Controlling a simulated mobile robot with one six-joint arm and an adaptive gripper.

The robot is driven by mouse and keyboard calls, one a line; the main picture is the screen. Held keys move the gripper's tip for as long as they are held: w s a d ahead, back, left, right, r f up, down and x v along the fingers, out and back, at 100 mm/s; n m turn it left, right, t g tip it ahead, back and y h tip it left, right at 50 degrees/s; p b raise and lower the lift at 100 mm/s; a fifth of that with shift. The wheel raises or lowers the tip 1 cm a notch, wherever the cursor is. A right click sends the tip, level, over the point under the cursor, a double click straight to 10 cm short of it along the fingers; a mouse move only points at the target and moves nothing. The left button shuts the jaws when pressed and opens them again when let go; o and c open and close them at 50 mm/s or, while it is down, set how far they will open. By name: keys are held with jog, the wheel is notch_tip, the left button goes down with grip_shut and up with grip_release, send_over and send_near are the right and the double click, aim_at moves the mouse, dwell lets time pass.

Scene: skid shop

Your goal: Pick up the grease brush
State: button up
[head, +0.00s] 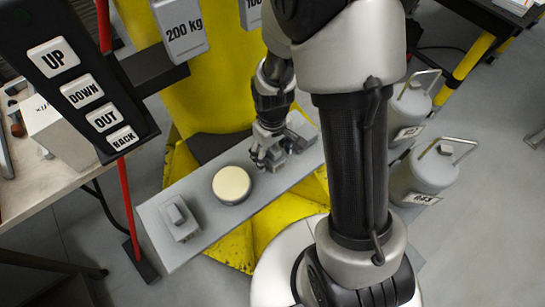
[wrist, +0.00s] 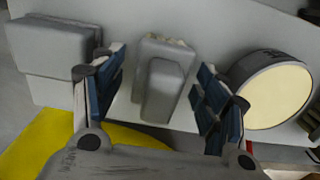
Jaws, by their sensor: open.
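A grey block with a smaller raised grip, which looks like the grease brush (wrist: 163,88), lies on the grey shelf (head: 150,215). A rough, pale edge shows along its far side in the wrist view. My gripper (head: 268,160) is open just above the shelf. In the wrist view the fingers of my gripper (wrist: 160,105) stand on either side of the block, with visible gaps. In the head view my gripper hides most of the block.
A round tin with a cream top (head: 231,185) stands close beside my gripper. A grey box (wrist: 50,45) is on the other side. Another grey block with a raised grip (head: 180,220) lies at the shelf's left end. A button panel (head: 90,85) hangs at upper left.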

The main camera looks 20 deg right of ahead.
jog(key=shift+f, duration=0.85)
jog(key=shift+r, duration=0.1)
jog(key=c, duration=1.2)
